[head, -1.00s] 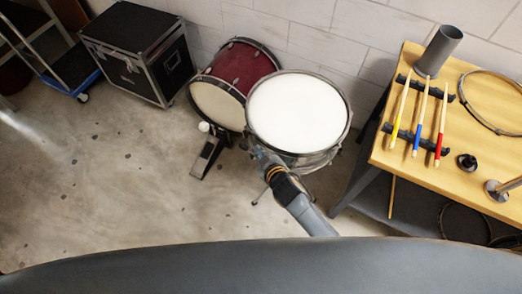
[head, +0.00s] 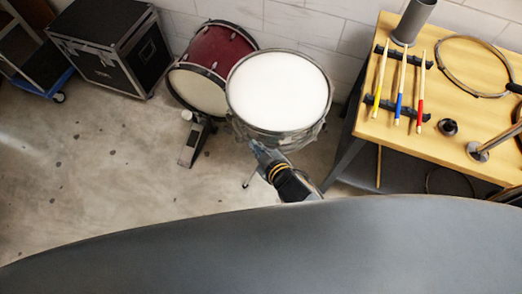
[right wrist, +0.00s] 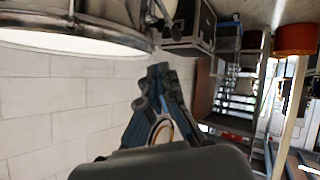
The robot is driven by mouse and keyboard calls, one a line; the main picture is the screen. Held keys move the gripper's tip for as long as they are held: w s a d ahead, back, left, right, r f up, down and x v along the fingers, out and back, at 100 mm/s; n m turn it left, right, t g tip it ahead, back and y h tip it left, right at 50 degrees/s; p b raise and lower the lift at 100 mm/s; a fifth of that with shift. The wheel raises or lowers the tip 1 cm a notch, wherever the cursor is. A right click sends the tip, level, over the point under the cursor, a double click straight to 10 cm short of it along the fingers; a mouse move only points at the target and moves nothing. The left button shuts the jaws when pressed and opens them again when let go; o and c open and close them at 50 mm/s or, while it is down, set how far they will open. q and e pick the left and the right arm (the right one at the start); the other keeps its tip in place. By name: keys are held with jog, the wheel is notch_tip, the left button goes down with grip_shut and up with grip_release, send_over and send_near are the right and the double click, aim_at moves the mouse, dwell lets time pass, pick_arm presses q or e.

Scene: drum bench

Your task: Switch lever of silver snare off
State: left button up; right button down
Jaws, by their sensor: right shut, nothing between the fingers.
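The silver snare (head: 278,92) stands in the middle of the head view, with a white head and a metal shell. Its rim and white head also show at the top left of the right wrist view (right wrist: 75,38). My right gripper (head: 259,150) is shut and empty, close to the snare's near lower-left side. In the right wrist view, the gripper's closed fingers (right wrist: 158,72) lie below and right of the snare's rim, apart from it. Metal fittings show at the shell's edge there, but I cannot tell which is the lever. My left gripper is not in view.
A red bass drum (head: 212,68) with a pedal (head: 190,145) stands left of the snare. A black case (head: 105,45) is farther left. A wooden bench (head: 440,145) with several drumsticks, a hoop and a grey cylinder is at right.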

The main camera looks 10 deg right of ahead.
jog(key=v, duration=0.3)
jog(key=shift+s+r, duration=0.15)
jog(key=shift+s, duration=0.05)
dwell(0.4)
jog(key=s+d+f+m+g+h+b, duration=0.15)
jog(key=s+d+f, duration=0.25)
jog(key=f, duration=0.8)
jog(key=s+d+f+m+g+h, duration=0.1)
jog(key=s+d+f+g, duration=0.3)
jog(key=f, duration=0.8)
jog(key=s+d+f+m+g, duration=0.1)
jog(key=s+d+f, duration=0.2)
jog(key=s+f, duration=0.2)
jog(key=s+d+f+m+g+h+b, duration=0.1)
jog(key=s+f, duration=0.4)
jog(key=s, duration=0.6)
jog(key=s+d+f+m+g, duration=0.1)
jog(key=s+d+f+g, duration=0.1)
jog(key=s+d+f, duration=0.3)
jog(key=s, duration=0.3)
jog(key=shift+d+f+m+g+h+b, duration=0.3)
jog(key=shift+d+m+g+h+b, duration=0.05)
